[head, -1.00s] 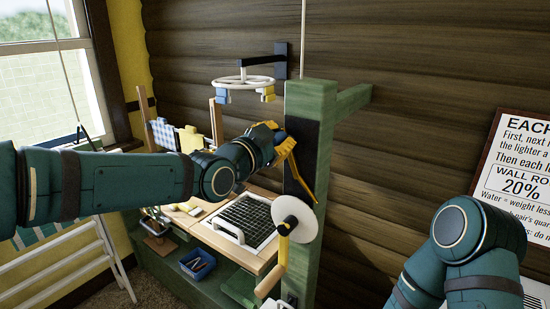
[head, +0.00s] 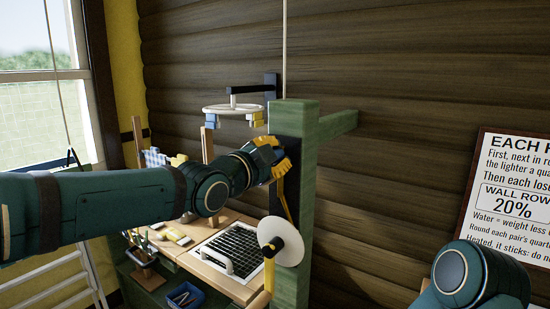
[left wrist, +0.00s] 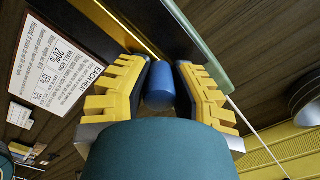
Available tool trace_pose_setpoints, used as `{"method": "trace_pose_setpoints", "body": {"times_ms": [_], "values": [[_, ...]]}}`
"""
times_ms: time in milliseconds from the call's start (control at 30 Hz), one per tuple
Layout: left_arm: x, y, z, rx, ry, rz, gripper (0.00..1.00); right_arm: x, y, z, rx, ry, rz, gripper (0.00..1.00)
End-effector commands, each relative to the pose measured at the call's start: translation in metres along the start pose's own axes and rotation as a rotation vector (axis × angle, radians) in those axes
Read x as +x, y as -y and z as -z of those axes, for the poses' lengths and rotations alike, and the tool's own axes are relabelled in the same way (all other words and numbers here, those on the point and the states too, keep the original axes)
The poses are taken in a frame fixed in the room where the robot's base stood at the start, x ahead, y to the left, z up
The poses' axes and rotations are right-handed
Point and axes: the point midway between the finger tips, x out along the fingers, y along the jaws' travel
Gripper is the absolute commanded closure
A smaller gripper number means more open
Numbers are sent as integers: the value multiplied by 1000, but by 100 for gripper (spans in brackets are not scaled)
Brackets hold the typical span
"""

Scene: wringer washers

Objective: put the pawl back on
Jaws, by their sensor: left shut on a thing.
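My left gripper (head: 282,165) has yellow fingers and is at the black plate (head: 287,128) on the upper part of a green post (head: 304,180). In the left wrist view, its fingers (left wrist: 160,88) are shut around a blue cylinder (left wrist: 160,88). A thin yellow strip (head: 287,207) runs down from the fingers along the post towards a white disc (head: 285,235). I cannot tell whether the blue cylinder and the strip are one piece, the pawl, or whether it touches the post. My right arm shows at the lower right; its gripper is out of view.
The white disc has a dark hub and a yellow crank (head: 269,274). Left of the post are a workbench with a black grid tray (head: 230,249), a blue bin (head: 185,297) and a white hanging ring (head: 234,109). A printed sign (head: 508,185) is on the right wall.

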Motion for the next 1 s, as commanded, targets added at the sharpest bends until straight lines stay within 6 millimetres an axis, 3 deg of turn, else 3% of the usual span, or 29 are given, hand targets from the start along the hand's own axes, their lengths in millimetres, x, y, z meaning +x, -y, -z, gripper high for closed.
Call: {"method": "trace_pose_setpoints", "body": {"times_ms": [133,167,233,267,667,1000], "values": [[0,-2,-1,0,1,-4,100,0,0,0,0,0,0,53],[0,-2,-1,0,1,-4,73,0,0,0,0,0,0,53],[0,-2,-1,0,1,-4,48,0,0,0,0,0,0,53],[0,-2,0,0,1,-4,42,0,0,0,0,0,0,53],[-5,0,-1,0,1,0,42,0,0,0,0,0,0,53],[-60,1,-1,5,3,3,42,0,0,0,0,0,0,53]]}}
